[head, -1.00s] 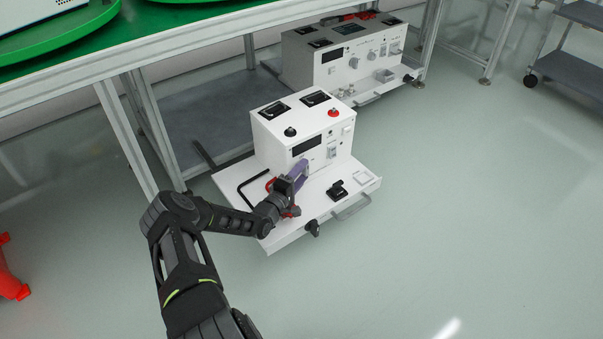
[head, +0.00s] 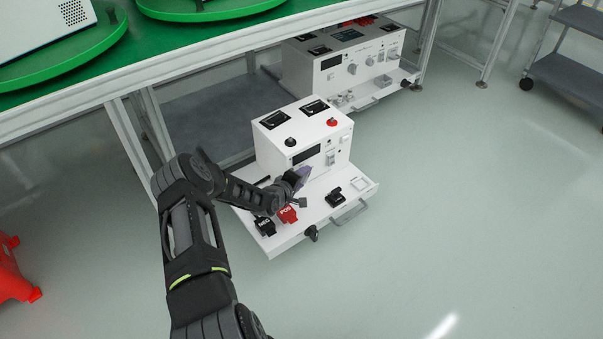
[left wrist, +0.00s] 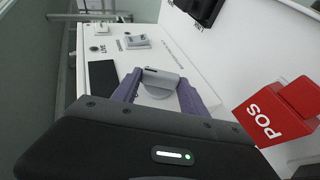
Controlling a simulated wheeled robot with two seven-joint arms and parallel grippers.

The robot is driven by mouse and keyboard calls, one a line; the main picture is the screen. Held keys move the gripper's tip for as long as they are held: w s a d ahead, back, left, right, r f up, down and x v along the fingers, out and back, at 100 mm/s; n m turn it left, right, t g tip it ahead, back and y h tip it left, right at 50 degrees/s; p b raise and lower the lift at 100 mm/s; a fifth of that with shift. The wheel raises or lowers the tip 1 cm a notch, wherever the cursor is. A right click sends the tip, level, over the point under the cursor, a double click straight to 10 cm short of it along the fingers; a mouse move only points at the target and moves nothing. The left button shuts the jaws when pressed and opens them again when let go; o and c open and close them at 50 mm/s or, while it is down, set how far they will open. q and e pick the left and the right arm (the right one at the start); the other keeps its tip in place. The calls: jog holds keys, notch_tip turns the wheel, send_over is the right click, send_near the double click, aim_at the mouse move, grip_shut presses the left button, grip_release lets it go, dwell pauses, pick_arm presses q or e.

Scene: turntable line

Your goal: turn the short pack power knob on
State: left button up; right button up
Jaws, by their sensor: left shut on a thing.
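The near white power pack (head: 277,153) stands on a pulled-out white shelf (head: 352,192) under the bench. Its front panel has a dark display and small controls. My left gripper (head: 300,176) reaches its front panel low down, with purple fingers. In the left wrist view, a grey round knob (left wrist: 160,84) sits on the white panel between the purple fingers of my left gripper (left wrist: 158,92), which is shut on it. In the head view the knob is hidden by the gripper. My right gripper is not in view.
A red clamp marked POS (head: 287,214) and a black one (head: 264,227) lie on the shelf close to my left arm. A black item (head: 334,197) and a shelf handle (head: 349,212) are further right. Another pack (head: 345,68) stands behind. Open floor lies right.

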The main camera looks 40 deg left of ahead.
pick_arm(q)
jog(key=g+p, duration=0.1)
jog(key=r+m+g+p, duration=0.1)
jog(key=g+p, duration=0.1)
jog(key=shift+w+d+r+y, duration=0.2)
jog(key=shift+w+y, duration=0.1)
jog(key=shift+w, duration=0.1)
jog(key=shift+w+d+m+g+p, duration=0.15)
jog(key=shift+m+g+p, duration=0.2)
jog(key=shift+g, duration=0.65)
jog(key=shift+w+f+g, duration=0.1)
jog(key=shift+g, duration=0.3)
jog(key=shift+w+f+g+y+b, duration=0.1)
jog(key=shift+g+y+b, duration=0.2)
jog(key=shift+g+b, duration=0.1)
jog(key=g+b, duration=0.1)
jog(key=b, duration=0.1)
jog(key=g+b, duration=0.1)
jog(key=b, duration=0.1)
jog(key=m+g+y+b, duration=0.1)
jog(key=g+b, duration=0.1)
jog(key=shift+w+f+b, duration=0.1)
jog(key=shift+w+b, duration=0.15)
jog(key=shift+b, duration=0.15)
jog(key=shift+r+g+b, duration=0.2)
jog(key=shift+g+b, duration=0.2)
jog(key=shift+b, duration=0.2)
